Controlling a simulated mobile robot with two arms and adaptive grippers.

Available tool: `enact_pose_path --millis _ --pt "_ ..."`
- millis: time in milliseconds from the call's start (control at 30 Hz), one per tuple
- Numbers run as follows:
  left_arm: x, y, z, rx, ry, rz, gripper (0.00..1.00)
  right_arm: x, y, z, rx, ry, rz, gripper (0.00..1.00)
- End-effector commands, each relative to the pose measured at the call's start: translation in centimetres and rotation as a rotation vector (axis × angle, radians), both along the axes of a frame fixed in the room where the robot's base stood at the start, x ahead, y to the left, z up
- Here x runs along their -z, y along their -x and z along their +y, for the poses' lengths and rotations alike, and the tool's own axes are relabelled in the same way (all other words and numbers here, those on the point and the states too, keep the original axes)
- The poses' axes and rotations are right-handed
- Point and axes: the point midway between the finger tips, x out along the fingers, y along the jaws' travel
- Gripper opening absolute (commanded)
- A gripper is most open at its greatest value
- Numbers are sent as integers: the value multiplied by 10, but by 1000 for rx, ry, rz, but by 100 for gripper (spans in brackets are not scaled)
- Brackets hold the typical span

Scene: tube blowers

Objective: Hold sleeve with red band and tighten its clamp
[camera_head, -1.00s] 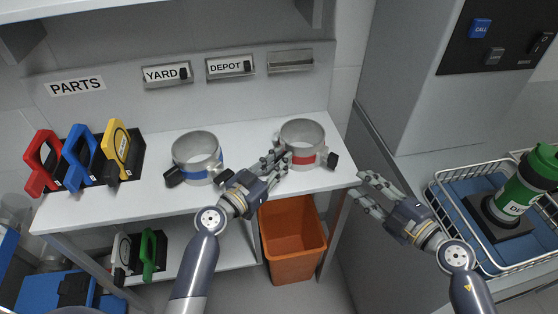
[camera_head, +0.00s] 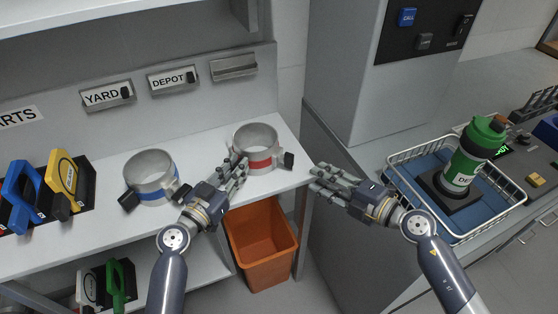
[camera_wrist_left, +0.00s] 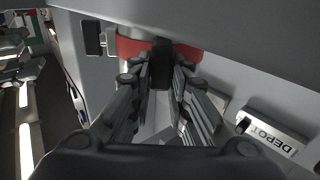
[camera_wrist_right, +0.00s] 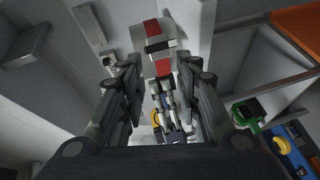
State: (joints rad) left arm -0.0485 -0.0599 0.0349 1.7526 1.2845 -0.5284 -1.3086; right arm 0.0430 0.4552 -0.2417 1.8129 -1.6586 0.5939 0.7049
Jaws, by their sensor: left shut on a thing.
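The grey metal sleeve with the red band (camera_head: 262,164) stands upright on the white shelf, near its right end. A black clamp knob (camera_head: 287,160) sticks out on its right side. My left gripper (camera_head: 238,168) is at the sleeve's left front. In the left wrist view its fingers are shut on a black handle (camera_wrist_left: 161,62) at the red band (camera_wrist_left: 185,52). My right gripper (camera_head: 316,179) is open and empty, just right of the shelf end and apart from the knob. The sleeve and its red band (camera_wrist_right: 152,32) show ahead of its fingers in the right wrist view.
A blue-banded sleeve (camera_head: 150,178) stands to the left on the shelf. Blue and yellow tools (camera_head: 62,170) stand in a rack further left. An orange bin (camera_head: 262,245) is below. A wire basket (camera_head: 400,175) with a green bottle (camera_head: 467,155) is at right.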

Motion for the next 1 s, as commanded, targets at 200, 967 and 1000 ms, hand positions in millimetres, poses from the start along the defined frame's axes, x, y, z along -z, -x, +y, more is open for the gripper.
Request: enact_pose_path --millis 200,967,1000 --pt "0 0 0 0 0 1 0 -8 -8 -1 -146 283 -266 31" --pt "0 0 0 0 0 1 0 -35 -23 -28 -638 1053 -1210 31" --pt "0 0 0 0 0 1 0 -35 -23 -29 -651 1068 -1235 31"
